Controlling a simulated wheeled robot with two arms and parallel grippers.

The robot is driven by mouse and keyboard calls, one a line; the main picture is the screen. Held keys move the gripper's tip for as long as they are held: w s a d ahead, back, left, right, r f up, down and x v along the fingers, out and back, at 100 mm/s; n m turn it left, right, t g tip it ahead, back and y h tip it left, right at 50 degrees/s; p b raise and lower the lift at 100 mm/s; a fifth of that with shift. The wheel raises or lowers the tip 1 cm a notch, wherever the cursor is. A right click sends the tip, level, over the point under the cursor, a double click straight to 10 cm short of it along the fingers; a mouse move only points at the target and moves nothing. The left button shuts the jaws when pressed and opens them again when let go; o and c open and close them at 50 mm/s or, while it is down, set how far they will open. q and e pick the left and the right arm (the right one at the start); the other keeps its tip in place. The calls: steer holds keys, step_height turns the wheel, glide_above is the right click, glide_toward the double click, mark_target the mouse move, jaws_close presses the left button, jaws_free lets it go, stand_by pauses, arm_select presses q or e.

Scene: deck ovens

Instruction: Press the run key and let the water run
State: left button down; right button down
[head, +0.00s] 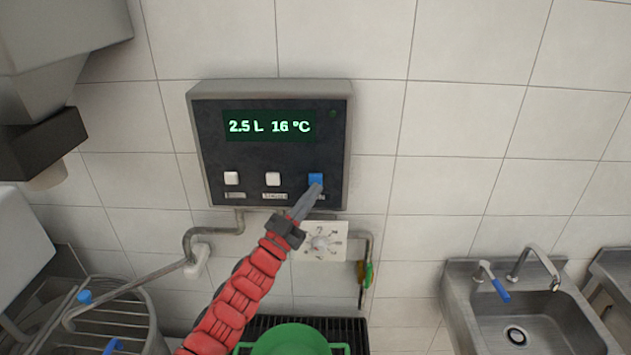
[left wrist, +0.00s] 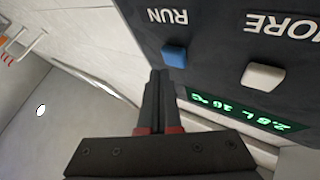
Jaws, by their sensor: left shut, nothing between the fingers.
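The control box (head: 212,150) hangs on the tiled wall in the head view. The left wrist view shows the blue key (left wrist: 174,56) beside the word RUN. My left gripper (head: 313,190) is shut and empty, its tips at the lower edge of the blue key. In the left wrist view its fingertips (left wrist: 158,74) are close beside the key; I cannot tell whether they touch. My right gripper is out of view.
A green pot (head: 290,341) stands on a dark grate below the box. A pipe (head: 213,231) and a green-handled valve (head: 368,275) are under the box.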

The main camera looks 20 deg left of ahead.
arm_select(q)
steer(key=shift+w, duration=0.2)
steer(key=shift+w+a, duration=0.1)
steer(key=shift+w, duration=0.15)
steer(key=shift+w+a, duration=0.1)
steer(key=shift+w, duration=0.3)
stand_by(0.7)
steer(key=shift+s, duration=0.1)
steer(key=shift+s+d, duration=0.2)
steer(key=shift+s, duration=0.5)
steer(key=s, duration=0.2)
steer(key=s+d, duration=0.1)
steer(key=s, duration=0.2)
steer(key=shift+d, duration=0.2)
